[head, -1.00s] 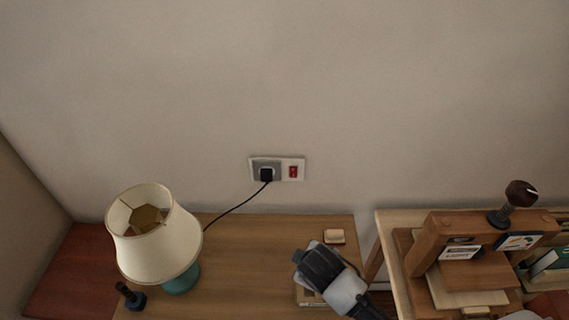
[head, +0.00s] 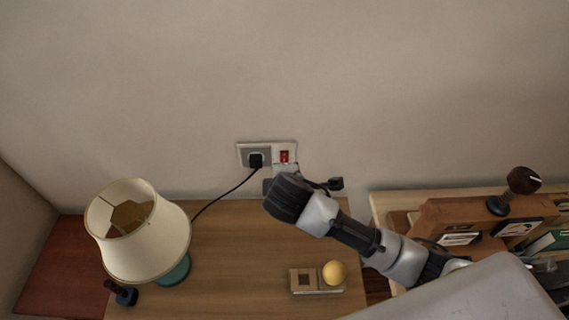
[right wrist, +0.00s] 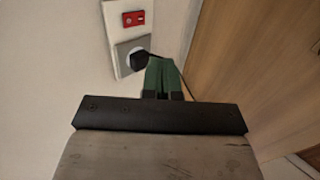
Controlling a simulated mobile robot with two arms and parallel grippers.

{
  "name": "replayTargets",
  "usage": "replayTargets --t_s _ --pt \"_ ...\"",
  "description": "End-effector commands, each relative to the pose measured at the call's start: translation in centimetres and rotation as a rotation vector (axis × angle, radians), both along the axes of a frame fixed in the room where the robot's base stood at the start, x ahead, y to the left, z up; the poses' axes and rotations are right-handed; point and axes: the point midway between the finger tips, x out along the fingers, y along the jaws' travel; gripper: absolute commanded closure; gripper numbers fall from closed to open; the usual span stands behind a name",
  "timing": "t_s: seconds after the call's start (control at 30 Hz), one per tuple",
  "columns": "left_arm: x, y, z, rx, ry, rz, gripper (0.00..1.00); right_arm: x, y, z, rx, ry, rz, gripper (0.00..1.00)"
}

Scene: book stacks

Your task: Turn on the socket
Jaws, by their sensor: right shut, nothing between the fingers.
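The wall socket (head: 244,153) is a white plate with a black plug (head: 256,160) in its grey part and a red switch (head: 285,156) on the right. In the right wrist view the red switch (right wrist: 133,18) shows beyond my gripper, above the grey socket part and the plug (right wrist: 139,60). My right gripper (right wrist: 160,64) has green fingers that are shut and empty, close to the plug in that picture; I cannot tell whether they touch. In the head view my right arm reaches up to just below the switch, and its fingertips are mostly hidden. My left gripper is not in view.
A lamp (head: 140,236) with a cream shade stands on the wooden table (head: 235,260) at left, its cord running to the plug. A yellow ball (head: 334,272) sits by a small box (head: 303,281). A shelf with wooden items (head: 470,215) stands at right.

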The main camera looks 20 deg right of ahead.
Motion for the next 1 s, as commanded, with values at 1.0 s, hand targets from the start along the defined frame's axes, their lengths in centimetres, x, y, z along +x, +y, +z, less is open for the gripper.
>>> replayTargets --t_s 1.0 --pt "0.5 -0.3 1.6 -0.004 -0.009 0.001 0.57 10.3 -3.0 -6.8 0.002 0.001 0.0 1.0"
